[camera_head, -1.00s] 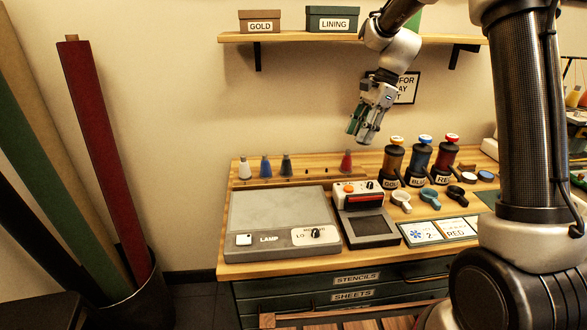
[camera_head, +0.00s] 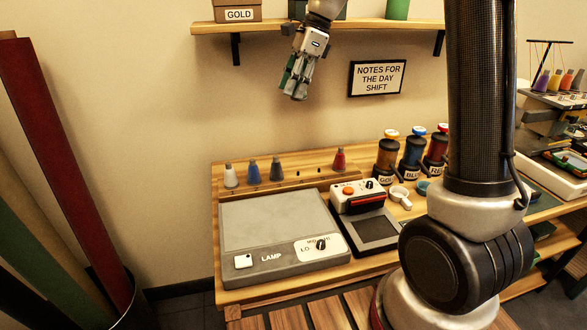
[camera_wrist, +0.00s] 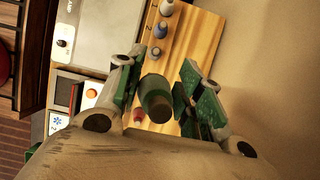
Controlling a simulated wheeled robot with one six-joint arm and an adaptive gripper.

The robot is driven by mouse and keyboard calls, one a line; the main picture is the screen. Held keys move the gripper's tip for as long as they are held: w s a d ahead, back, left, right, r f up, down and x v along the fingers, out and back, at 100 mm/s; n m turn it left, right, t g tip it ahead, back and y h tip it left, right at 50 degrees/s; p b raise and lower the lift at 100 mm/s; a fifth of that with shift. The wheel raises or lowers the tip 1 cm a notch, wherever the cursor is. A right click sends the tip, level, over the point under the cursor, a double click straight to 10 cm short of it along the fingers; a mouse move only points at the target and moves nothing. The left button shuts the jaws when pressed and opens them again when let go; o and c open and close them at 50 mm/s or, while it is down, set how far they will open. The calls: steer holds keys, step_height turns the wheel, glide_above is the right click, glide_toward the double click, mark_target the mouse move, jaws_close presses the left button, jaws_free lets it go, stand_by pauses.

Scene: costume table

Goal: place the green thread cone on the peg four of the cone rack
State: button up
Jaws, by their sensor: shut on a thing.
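My gripper (camera_head: 296,84) is in the air above the cone rack (camera_head: 318,182), under the wall shelf. It is shut on the green thread cone (camera_wrist: 155,96), which sits between its fingers in the wrist view. In the head view the cone is hard to tell from the green finger parts. The rack carries a white cone (camera_head: 230,176), a blue cone (camera_head: 253,172) and a dark grey cone (camera_head: 276,170) at its left, and a red cone (camera_head: 339,160) at its right. Bare peg places lie between the dark grey and red cones.
A lamp box (camera_head: 275,225) and a small device with an orange button (camera_head: 357,196) stand in front of the rack. Gold, blue and red bottles stand to its right. The shelf (camera_head: 270,27) and a wall sign (camera_head: 377,78) are behind my gripper.

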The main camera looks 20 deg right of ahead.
step_height(320, 180, down, 24)
steer(key=shift+f, duration=0.15)
steer(key=shift+f, duration=0.15)
steer(key=o, duration=1)
steer(key=v, duration=1.2)
steer(key=s+d+r+n+t+h, duration=0.1)
steer(key=s+d+r+n, duration=0.3)
steer(key=s, duration=0.3)
steer(key=s+d+r+n+t+h, duration=0.1)
steer(key=s+d+r+n, duration=0.1)
steer(key=s+r+n, duration=0.35)
steer(key=s+d+r+n, duration=0.1)
steer(key=s+d+n, duration=0.1)
steer(key=s, duration=0.4)
steer(key=s+d+r+n+t+h, duration=0.1)
steer(key=s+d+n, duration=0.1)
steer(key=s, duration=0.3)
steer(key=s+d+r+n+t+h, duration=0.1)
steer(key=s+d+n, duration=0.1)
steer(key=s+n, duration=0.2)
steer(key=shift+s+d+n, duration=0.15)
steer(key=shift+s+n, duration=0.1)
steer(key=shift+s, duration=1.05)
